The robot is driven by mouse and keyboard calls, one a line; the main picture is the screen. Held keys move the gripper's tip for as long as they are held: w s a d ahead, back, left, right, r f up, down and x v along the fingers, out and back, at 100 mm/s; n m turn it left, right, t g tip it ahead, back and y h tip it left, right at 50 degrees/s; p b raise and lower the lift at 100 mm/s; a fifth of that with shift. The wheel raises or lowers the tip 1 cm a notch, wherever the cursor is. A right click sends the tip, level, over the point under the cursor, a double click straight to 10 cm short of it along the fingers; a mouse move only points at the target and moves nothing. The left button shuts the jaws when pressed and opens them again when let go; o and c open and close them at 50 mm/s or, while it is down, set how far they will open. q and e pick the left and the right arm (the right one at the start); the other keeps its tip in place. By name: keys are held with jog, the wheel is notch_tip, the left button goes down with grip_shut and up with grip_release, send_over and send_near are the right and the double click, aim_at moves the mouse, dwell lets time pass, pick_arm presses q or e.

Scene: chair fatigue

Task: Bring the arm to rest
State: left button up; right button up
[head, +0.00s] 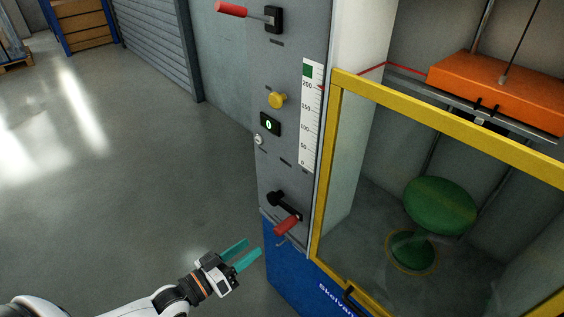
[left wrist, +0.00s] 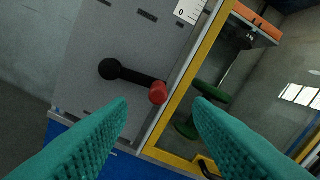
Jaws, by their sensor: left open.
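My left gripper (head: 252,251) has teal fingers, is open and empty, and stands just left of the machine's grey control panel (head: 290,150), near its lower edge. A black crank (head: 281,203) with a red knob (head: 287,225) is on the lower panel, right of and above the fingertips. In the left wrist view the crank (left wrist: 130,75) and red knob (left wrist: 158,93) lie beyond the open fingers (left wrist: 160,106), with the knob seen between the tips. I cannot tell the exact gap. My right gripper is in neither view.
The panel carries a red-handled lever (head: 232,10), yellow button (head: 277,100), small green-lit display (head: 269,124) and scale (head: 311,120). A yellow-framed door (head: 332,150) fronts a green stool (head: 440,206) and an orange block (head: 500,90). The floor at left (head: 120,180) is clear.

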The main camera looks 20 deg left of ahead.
pick_arm(q)
jog(key=s+a+f+g+y, duration=0.2)
jog(key=s+f, duration=0.1)
jog(key=f, duration=0.7)
jog(key=s+a+f+g+y+p, duration=0.1)
jog(key=s+a+f+g+y, duration=0.2)
jog(key=f, duration=0.7)
jog(key=s+a+f+g+y, duration=0.2)
jog(key=s+f, duration=0.2)
jog(key=f, duration=0.6)
jog(key=s+d+f+m+g, duration=0.1)
jog(key=s+d+f+g, duration=0.1)
jog(key=s+f, duration=0.2)
jog(key=s+d+f+m+g, duration=0.1)
jog(key=s+d+f+g, duration=0.2)
jog(key=s, duration=0.8)
jog(key=s+d+f+m+g+p, duration=0.1)
jog(key=s+d+f+g, duration=0.2)
jog(key=s+f, duration=0.3)
jog(key=shift+s+f+y, duration=0.25)
jog(key=shift+s+y, duration=0.05)
jog(key=shift+s, duration=0.6)
